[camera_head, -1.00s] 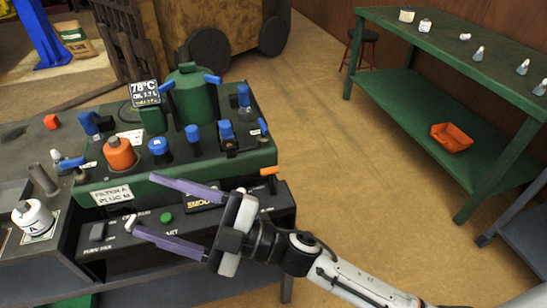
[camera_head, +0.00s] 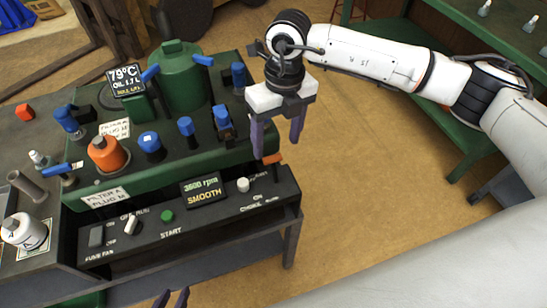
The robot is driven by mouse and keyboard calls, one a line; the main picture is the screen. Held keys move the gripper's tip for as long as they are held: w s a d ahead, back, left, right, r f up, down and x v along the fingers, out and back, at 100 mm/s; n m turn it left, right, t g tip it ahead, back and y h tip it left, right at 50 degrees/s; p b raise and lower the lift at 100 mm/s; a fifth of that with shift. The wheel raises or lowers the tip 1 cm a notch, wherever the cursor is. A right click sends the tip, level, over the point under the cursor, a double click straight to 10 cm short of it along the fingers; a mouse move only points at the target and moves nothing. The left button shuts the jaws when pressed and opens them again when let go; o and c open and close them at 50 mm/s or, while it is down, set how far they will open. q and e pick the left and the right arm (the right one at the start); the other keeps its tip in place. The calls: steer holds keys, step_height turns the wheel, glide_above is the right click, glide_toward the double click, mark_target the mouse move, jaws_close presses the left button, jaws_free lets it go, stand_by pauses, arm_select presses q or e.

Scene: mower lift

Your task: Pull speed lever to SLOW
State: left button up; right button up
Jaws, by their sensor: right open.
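A short orange lever handle (camera_head: 273,160) sticks out at the right end of the control panel (camera_head: 120,252); I take it for the speed lever. My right gripper (camera_head: 277,150) points down over it with its two purple fingers apart. The left finger partly covers the handle, and I cannot tell whether they touch. The display (camera_head: 203,189) on the panel reads 3600 rpm, SMOOTH. Only two purple fingertips of my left gripper (camera_head: 171,299) show at the bottom edge, with a gap between them.
The green engine block (camera_head: 180,78) carries blue knobs and an orange filter cap (camera_head: 105,153). A white knob (camera_head: 243,185), a green button (camera_head: 166,216) and a white switch (camera_head: 131,226) sit on the panel. Open floor (camera_head: 350,170) lies to the right.

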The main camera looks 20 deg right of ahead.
mark_target(274, 157)
steer(key=f, duration=0.8)
steer(key=shift+s+a+f+p, duration=0.1)
steer(key=shift+a+f+p, duration=0.15)
steer(key=shift+a+p, duration=0.15)
steer(key=c, duration=1.3)
steer(key=shift+c, duration=0.6)
